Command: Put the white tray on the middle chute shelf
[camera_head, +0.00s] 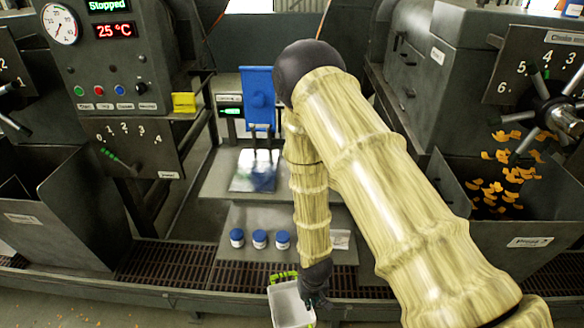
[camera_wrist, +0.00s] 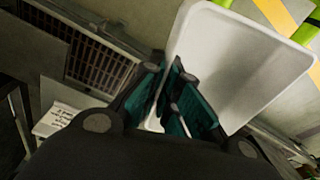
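The white tray (camera_head: 287,306) is at the bottom of the head view, in front of the machines. It fills the upper right of the wrist view (camera_wrist: 245,65), tilted in that picture. My gripper (camera_head: 315,290) is at the tray's right side. In the wrist view its teal fingers (camera_wrist: 173,95) are close together on either side of the tray's near wall, apparently gripping it. The tray's inside looks empty. Between the two big machines are a grey upper shelf (camera_head: 215,184) and a lower shelf (camera_head: 230,218); I cannot tell which is the middle chute shelf.
Several blue-capped jars, such as this one (camera_head: 260,239), stand on the lower shelf. A shiny plate (camera_head: 255,172) lies on the upper one, below a blue panel (camera_head: 259,95). A hopper with orange chips (camera_head: 500,195) is at right. A floor-level grate (camera_head: 170,262) runs along the front.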

